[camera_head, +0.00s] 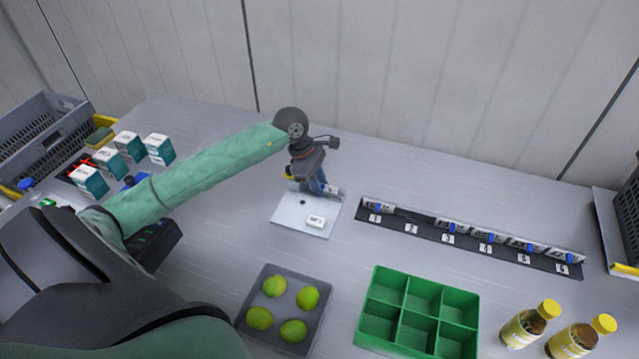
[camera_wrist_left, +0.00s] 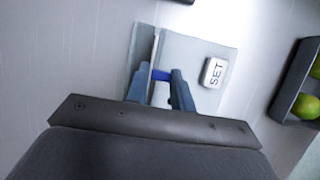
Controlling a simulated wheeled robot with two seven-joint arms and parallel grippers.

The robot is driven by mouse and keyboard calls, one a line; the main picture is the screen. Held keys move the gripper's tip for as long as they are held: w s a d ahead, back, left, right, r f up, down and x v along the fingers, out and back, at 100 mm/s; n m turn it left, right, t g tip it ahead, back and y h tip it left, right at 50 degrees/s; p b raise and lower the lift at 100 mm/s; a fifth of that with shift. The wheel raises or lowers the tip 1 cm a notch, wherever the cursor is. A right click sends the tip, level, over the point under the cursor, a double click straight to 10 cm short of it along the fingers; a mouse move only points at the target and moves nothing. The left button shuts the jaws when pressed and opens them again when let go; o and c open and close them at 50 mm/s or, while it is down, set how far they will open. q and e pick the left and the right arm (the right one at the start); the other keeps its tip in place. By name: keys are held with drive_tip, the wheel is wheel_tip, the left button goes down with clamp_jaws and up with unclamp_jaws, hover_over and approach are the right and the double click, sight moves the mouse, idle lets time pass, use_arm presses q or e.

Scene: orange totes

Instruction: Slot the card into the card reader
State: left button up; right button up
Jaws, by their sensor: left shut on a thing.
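My left gripper (camera_head: 322,188) is shut on a small white piece with a blue part (camera_head: 334,192), which I take to be the card; its label is too small to read. In the left wrist view the blue part (camera_wrist_left: 162,75) sits between my fingertips (camera_wrist_left: 160,88), with a thin edge (camera_wrist_left: 155,46) running ahead of it. The fingers are over a pale square plate (camera_head: 290,215) with a white block marked SET (camera_head: 316,221). I cannot tell whether the card touches the plate, or which thing is the card reader. My right gripper is not in view.
A black rack (camera_head: 425,232) holds several similar white and blue pieces, with a gap second from left. A grey tray of limes (camera_head: 262,297), a green divided box (camera_head: 400,327) and two yellow-capped bottles (camera_head: 525,325) stand in front. Cartons (camera_head: 110,163) and a crate (camera_head: 40,135) are left.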

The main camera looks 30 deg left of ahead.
use_arm(q)
drive_tip(key=shift+f, duration=0.15)
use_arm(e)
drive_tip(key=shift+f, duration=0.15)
use_arm(q)
drive_tip(key=o, duration=1)
drive_tip(key=b+v, duration=0.3)
drive_tip(key=v, duration=0.4)
drive_tip(key=shift+a+r, duration=0.2)
drive_tip(key=shift+r, duration=0.15)
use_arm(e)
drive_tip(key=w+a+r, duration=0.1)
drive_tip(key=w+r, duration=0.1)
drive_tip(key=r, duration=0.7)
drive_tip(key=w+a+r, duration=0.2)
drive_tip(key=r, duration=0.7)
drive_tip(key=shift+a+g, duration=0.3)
use_arm(q)
drive_tip(key=shift+s+f, duration=0.1)
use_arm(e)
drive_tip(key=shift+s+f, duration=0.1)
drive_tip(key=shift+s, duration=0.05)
